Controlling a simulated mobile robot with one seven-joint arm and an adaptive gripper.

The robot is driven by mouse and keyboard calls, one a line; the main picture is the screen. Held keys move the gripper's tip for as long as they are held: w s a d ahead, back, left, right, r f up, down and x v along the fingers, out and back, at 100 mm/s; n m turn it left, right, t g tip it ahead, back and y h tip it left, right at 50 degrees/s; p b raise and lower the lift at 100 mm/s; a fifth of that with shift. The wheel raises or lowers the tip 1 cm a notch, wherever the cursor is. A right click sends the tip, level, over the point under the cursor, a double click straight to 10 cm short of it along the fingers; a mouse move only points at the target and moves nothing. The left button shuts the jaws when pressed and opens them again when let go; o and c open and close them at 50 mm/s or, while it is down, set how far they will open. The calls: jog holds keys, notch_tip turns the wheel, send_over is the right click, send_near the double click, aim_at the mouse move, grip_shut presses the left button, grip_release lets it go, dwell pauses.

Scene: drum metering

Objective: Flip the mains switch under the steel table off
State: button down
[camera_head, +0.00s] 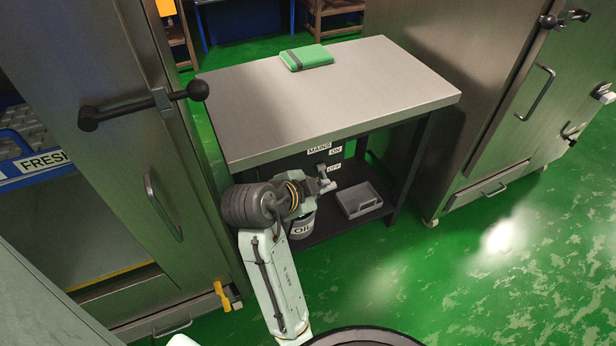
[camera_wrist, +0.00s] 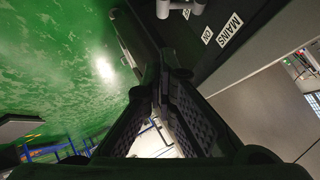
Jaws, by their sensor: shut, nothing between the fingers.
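The steel table (camera_head: 330,95) stands in the middle of the head view. A dark panel under its top bears the labels MAINS (camera_head: 319,149), ON and, lower down, OFF (camera_head: 334,167). A small grey switch lever (camera_head: 321,169) shows beside these labels, partly hidden by my gripper. I cannot tell its position clearly. In the wrist view the grey lever (camera_wrist: 174,8) is cut by the top edge, left of the MAINS and ON labels (camera_wrist: 222,30). My gripper (camera_head: 329,186) is shut and empty, under the table's front edge, close below the lever. Its dark fingers (camera_wrist: 167,72) meet in the wrist view.
A grey tray (camera_head: 360,200) and an oil can (camera_head: 302,226) stand on the table's lower shelf. A green case (camera_head: 306,57) lies on the tabletop. Steel cabinets flank the table, the left one with a black-knobbed handle (camera_head: 140,105). The green floor at front right is clear.

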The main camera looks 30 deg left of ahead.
jog(key=p, duration=0.2)
send_over(331, 189)
jog(key=s+d, duration=0.3)
notch_tip(331, 189, down, 5)
jog(key=f, duration=0.1)
jog(key=a, duration=0.1)
jog(key=f, duration=0.1)
jog(key=shift+w+a+f, duration=0.25)
jog(key=shift+w+f, duration=0.05)
jog(key=shift+w, duration=0.05)
jog(key=shift+w+a+f, duration=0.25)
jog(key=shift+a+f, duration=0.05)
jog(key=shift+f, duration=0.35)
jog(key=f+b, duration=0.1)
jog(key=b, duration=0.2)
jog(key=shift+w+a+f+m+t, duration=0.1)
jog(key=shift+f+m+t, duration=0.2)
jog(key=shift+m, duration=0.1)
jog(key=shift+r, duration=0.1)
jog(key=shift+r, duration=0.15)
